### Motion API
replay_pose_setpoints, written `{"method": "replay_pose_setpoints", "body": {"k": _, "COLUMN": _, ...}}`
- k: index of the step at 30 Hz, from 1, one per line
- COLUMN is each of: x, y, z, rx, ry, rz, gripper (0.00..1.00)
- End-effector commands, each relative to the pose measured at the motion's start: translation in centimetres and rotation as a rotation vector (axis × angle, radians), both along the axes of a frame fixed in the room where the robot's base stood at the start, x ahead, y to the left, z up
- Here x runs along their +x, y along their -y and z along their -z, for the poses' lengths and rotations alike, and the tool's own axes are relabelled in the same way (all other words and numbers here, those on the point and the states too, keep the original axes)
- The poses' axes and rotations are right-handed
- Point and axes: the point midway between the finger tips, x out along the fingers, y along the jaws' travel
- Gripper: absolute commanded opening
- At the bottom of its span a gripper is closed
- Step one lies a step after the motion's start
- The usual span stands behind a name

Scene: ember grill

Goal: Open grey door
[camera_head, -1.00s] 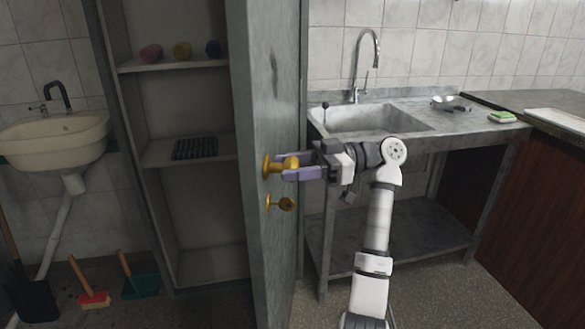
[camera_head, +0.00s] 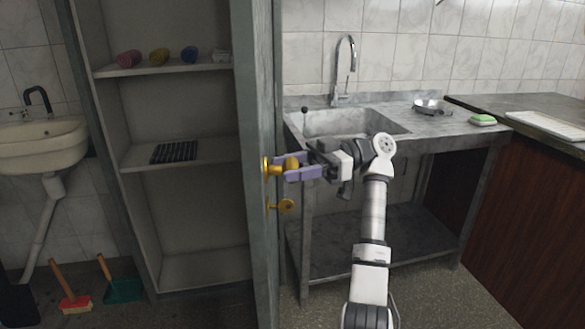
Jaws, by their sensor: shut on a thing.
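The grey door (camera_head: 258,106) stands open, swung out toward me and seen nearly edge-on. Its brass knob (camera_head: 270,168) is at mid-height, with a brass key or lock piece (camera_head: 284,206) just below it. My gripper (camera_head: 291,169), with purple fingers, reaches in from the right and is shut on the knob. The fingers cover part of the knob. The cabinet's inside shows to the left of the door.
The cabinet shelves hold several small coloured items (camera_head: 158,56) and a black rack (camera_head: 174,152). A metal sink table (camera_head: 420,140) stands right of the door. A washbasin (camera_head: 40,143), brush (camera_head: 75,303) and green dustpan (camera_head: 122,290) are at left.

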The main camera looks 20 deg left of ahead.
Motion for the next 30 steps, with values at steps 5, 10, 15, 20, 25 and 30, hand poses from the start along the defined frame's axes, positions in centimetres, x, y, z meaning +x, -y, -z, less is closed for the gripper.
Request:
{"method": "replay_pose_setpoints", "body": {"k": 5, "x": 0.04, "y": 0.01, "z": -0.05, "rx": 0.001, "ry": 0.0, "rz": 0.0, "gripper": 0.05}}
{"method": "replay_pose_setpoints", "body": {"k": 10, "x": 0.02, "y": -0.01, "z": -0.05, "rx": 0.0, "ry": 0.0, "rz": 0.0, "gripper": 0.05}}
{"method": "replay_pose_setpoints", "body": {"k": 15, "x": 0.01, "y": -0.01, "z": -0.05, "rx": 0.0, "ry": 0.0, "rz": 0.0, "gripper": 0.62}}
{"method": "replay_pose_setpoints", "body": {"k": 20, "x": 0.01, "y": -0.02, "z": -0.03, "rx": 0.0, "ry": 0.0, "rz": -0.001, "gripper": 0.66}}
{"method": "replay_pose_setpoints", "body": {"k": 25, "x": -0.01, "y": -0.04, "z": -0.02, "rx": 0.0, "ry": 0.0, "rz": -0.001, "gripper": 0.66}}
{"method": "replay_pose_setpoints", "body": {"k": 30, "x": -0.08, "y": -0.24, "z": -0.01, "rx": 0.0, "ry": 0.0, "rz": -0.001, "gripper": 0.66}}
